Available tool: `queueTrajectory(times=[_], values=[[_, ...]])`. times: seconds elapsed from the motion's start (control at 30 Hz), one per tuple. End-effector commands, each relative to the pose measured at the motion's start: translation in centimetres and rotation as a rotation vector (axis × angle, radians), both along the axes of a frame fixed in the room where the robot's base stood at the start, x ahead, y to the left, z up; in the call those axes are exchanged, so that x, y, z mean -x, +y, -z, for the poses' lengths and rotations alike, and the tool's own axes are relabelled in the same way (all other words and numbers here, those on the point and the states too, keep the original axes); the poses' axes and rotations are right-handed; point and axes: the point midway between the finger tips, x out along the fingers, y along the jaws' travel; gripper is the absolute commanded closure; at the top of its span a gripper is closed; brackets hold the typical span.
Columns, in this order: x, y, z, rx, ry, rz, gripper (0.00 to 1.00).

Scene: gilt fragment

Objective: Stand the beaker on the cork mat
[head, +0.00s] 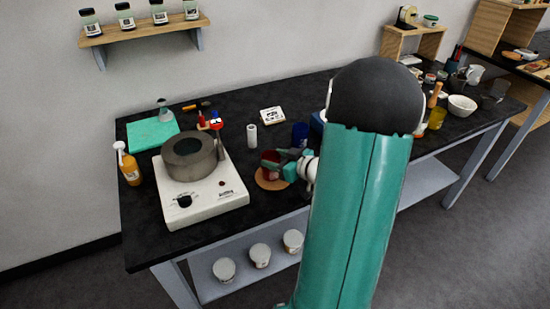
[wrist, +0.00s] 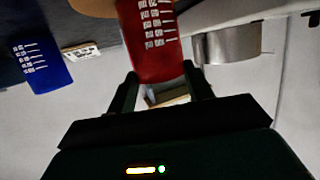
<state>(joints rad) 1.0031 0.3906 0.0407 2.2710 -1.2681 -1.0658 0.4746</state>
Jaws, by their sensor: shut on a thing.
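The beaker (head: 268,161) is red; in the wrist view (wrist: 152,38) it carries white printed markings. My gripper (head: 281,163) is shut on it, with one finger on each side in the wrist view (wrist: 162,84). The round tan cork mat (head: 265,184) lies on the black bench, right of the hotplate. In the head view the beaker is over the mat, partly hidden by my gripper. The mat's edge shows beside the beaker in the wrist view (wrist: 92,7). I cannot tell whether the beaker's base touches the mat.
A white hotplate (head: 205,208) with a grey metal pot (head: 190,170) stands close on the left. A blue beaker (head: 300,135) stands behind, near my arm. A white cylinder (head: 252,135) and a small white card-like tile (head: 271,115) are further back. An orange bottle (head: 129,168) is far left.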

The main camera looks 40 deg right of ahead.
Motion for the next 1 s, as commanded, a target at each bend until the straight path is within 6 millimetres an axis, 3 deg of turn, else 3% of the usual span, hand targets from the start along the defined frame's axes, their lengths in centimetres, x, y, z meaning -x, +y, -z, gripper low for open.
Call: queueTrajectory(times=[0.23,0.27,0.33,0.37,0.73,1.0], values=[[0.3,-0.3,0.4,0.0,-0.001,0.002,0.89],[0.3,-0.3,0.4,0.001,0.0,0.002,0.43],[0.3,-0.3,0.4,0.001,0.0,0.002,0.29],[0.3,-0.3,0.3,0.001,0.0,0.003,0.27],[0.2,-0.3,-0.2,0.002,-0.001,0.004,0.27],[4.7,-0.8,-1.6,0.003,0.0,0.007,0.27]])
